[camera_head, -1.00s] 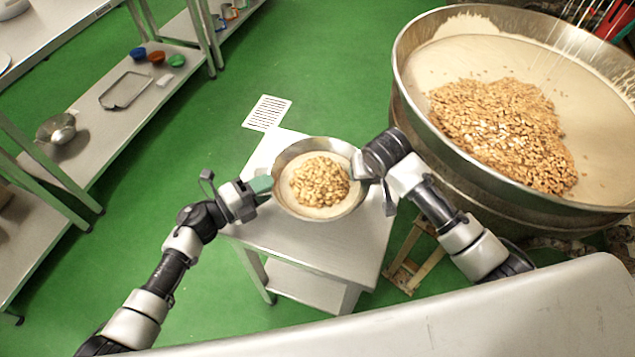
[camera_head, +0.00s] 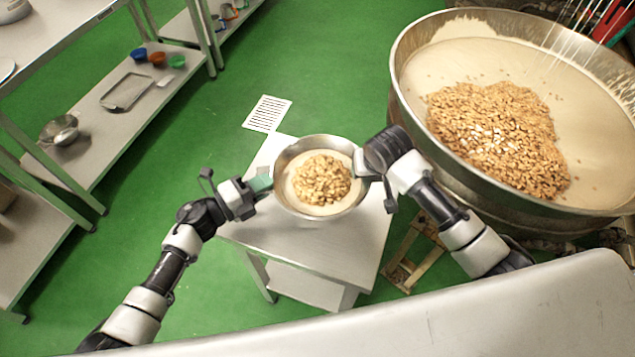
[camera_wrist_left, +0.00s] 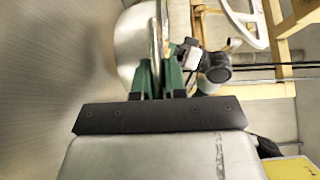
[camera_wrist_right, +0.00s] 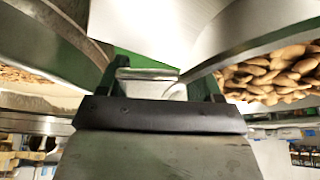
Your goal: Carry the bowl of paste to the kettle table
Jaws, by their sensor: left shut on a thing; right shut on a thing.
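The steel bowl of paste (camera_head: 308,207) is in the middle of the head view, with a heap of nuts (camera_head: 322,180) on pale paste. My left gripper (camera_head: 266,184) is shut on its left rim; the left wrist view shows the bowl wall (camera_wrist_left: 132,45) between the green fingers. My right gripper (camera_head: 364,170) is shut on its right rim; the right wrist view shows the rim and nuts (camera_wrist_right: 275,75). The small steel kettle table (camera_head: 300,245) lies beneath the bowl. I cannot tell whether the bowl touches the top.
The large kettle (camera_head: 410,125), with pale mass and nuts, stands at the right. A wooden stool (camera_head: 412,255) is beside the small table. A steel shelf (camera_head: 100,135) with small bowls is at the left. Green floor (camera_head: 215,130) lies open between them, with a drain grate (camera_head: 267,113).

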